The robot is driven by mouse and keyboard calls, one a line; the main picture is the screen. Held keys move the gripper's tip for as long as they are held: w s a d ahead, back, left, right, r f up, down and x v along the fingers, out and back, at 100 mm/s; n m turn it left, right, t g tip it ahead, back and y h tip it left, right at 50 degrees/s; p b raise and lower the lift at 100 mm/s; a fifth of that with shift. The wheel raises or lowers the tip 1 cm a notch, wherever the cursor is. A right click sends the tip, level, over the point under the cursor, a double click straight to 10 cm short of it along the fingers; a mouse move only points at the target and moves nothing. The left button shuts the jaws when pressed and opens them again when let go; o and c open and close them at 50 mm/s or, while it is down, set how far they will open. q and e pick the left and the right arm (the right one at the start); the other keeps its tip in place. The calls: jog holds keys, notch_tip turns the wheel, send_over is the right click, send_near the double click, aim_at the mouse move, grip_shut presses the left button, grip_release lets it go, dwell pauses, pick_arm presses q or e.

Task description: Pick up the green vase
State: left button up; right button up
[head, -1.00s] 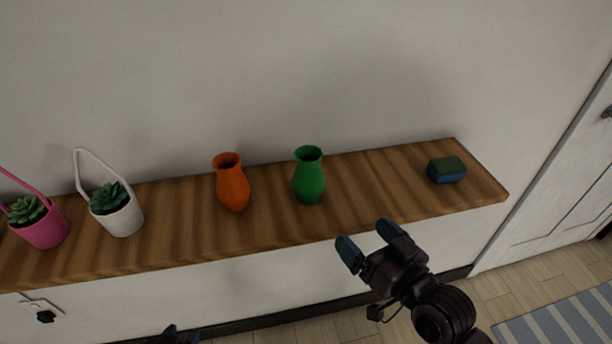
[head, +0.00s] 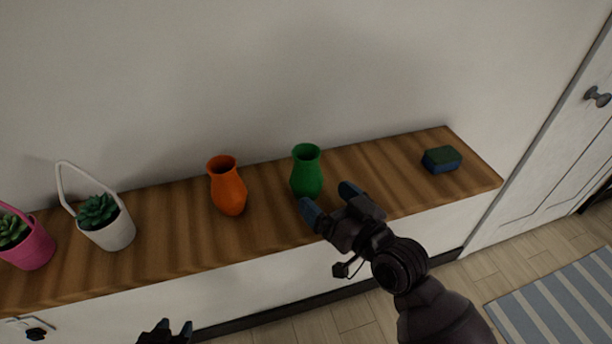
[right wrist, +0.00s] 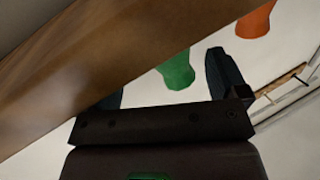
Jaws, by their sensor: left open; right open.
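The green vase (head: 306,172) stands upright on the wooden shelf, right of the orange vase (head: 228,186). My right gripper (head: 328,202) is open and empty at the shelf's front edge, just in front of the green vase and slightly to its right. In the right wrist view, part of the green vase (right wrist: 177,72) shows beyond the gap between the open fingers, with the orange vase further off at the top. My left gripper (head: 168,331) is only partly in view at the bottom edge, open, well below the shelf.
The wooden shelf (head: 270,212) runs along the wall. A white planter (head: 112,232) and a pink planter (head: 32,250) with succulents stand at its left. A blue and green sponge-like block (head: 441,160) lies at its right end. A door (head: 545,150) is at the right.

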aim_at(316, 190)
jog(key=shift+x, duration=2.75)
jog(key=shift+s, duration=0.1)
jog(key=c, duration=1)
jog(key=shift+r, duration=0.1)
